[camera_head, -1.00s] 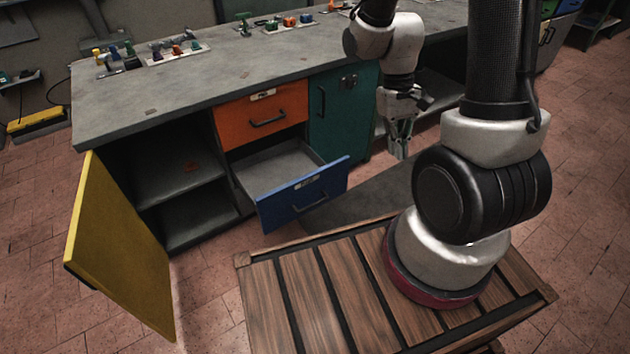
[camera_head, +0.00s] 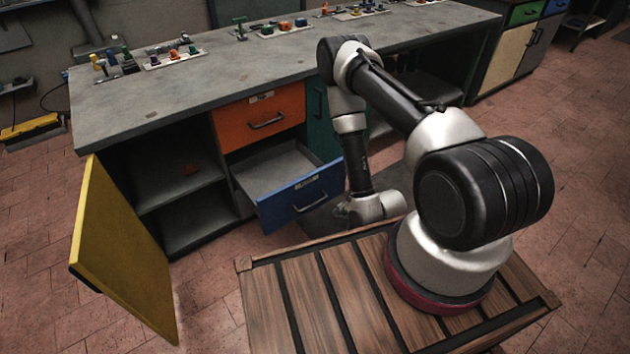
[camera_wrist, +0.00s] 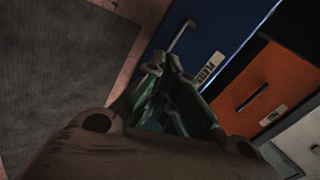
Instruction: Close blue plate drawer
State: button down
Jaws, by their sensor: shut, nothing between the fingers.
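The blue plate drawer (camera_head: 300,196) is pulled out of the workbench below the orange drawer, its grey tray showing empty. Its front has a bar handle and a label; the front (camera_wrist: 222,32) also shows in the wrist view, with the handle and a label that seems to read PLATE. My gripper (camera_wrist: 172,72) is shut and empty, its fingers pointing toward the blue front near the handle and label. Whether it touches the front I cannot tell. In the head view my gripper (camera_head: 346,211) is low, just right of the drawer front, mostly hidden by my wrist.
The orange drawer (camera_head: 262,119) above is shut. A yellow door (camera_head: 122,254) stands wide open at the left, beside an open shelf compartment (camera_head: 180,183). A green door (camera_head: 318,122) is partly hidden behind my arm. A dark grey mat (camera_wrist: 60,75) lies on the tiled floor.

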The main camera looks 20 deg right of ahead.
jog(key=w+r+m+t, duration=0.3)
jog(key=w+r, duration=0.2)
send_near(310, 177)
notch_tip(310, 177, down, 4)
jog(key=w, duration=0.2)
jog(key=shift+w+a+y, duration=0.15)
jog(key=shift+w+a, duration=0.1)
jog(key=shift+w, duration=0.25)
jog(key=shift+w+a+y, duration=0.15)
jog(key=shift+w+a, duration=0.05)
jog(key=shift+w, duration=0.3)
jog(key=shift+w+a, duration=0.25)
jog(key=shift+w, duration=0.45)
jog(key=shift+w, duration=0.15)
